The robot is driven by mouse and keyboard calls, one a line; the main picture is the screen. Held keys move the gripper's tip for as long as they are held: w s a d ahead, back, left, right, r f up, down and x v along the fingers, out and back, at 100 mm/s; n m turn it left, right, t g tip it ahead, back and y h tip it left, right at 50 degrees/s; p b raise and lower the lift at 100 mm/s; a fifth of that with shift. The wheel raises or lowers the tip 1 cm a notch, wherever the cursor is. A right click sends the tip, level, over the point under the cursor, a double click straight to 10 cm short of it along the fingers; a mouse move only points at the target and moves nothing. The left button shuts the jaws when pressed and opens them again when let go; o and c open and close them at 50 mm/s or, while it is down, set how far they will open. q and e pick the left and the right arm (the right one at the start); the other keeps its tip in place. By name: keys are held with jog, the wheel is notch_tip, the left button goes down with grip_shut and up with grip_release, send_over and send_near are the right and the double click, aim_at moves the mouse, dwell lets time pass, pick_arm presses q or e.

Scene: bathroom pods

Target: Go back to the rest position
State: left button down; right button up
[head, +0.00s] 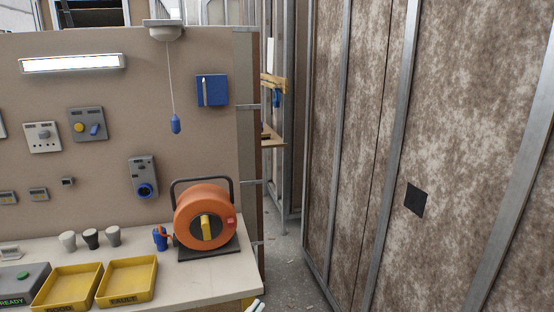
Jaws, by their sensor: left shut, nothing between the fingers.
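Neither of my grippers can be made out in the head view. No arm of mine crosses the bench or the wall panel. A small pale piece at the bottom edge, just right of the bench, is cut off by the frame, and I cannot tell what it is.
A bench (210,266) carries an orange cable reel (190,212), two yellow trays (126,282), several small cups and a grey box (22,282). Switches, a lamp (72,63) and a pull cord (175,124) are on the panel. A framed wall (445,150) stands right; a narrow floor gap (290,265) lies between.

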pick_arm(q)
jog(key=s+a+f+n+g+y, duration=0.1)
jog(key=s+a+f+g+y, duration=0.1)
jog(key=s+a+f, duration=0.3)
jog(key=s+a+f+n+g+y, duration=0.2)
jog(key=s+a+f, duration=0.3)
jog(key=f, duration=0.8)
jog(key=s+a+f+n+g+y, duration=0.2)
jog(key=s+a+f+y, duration=0.2)
jog(key=f, duration=0.5)
jog(key=s+a, duration=0.1)
jog(key=s, duration=0.1)
jog(key=shift+s, duration=0.4)
jog(key=shift+a, duration=0.1)
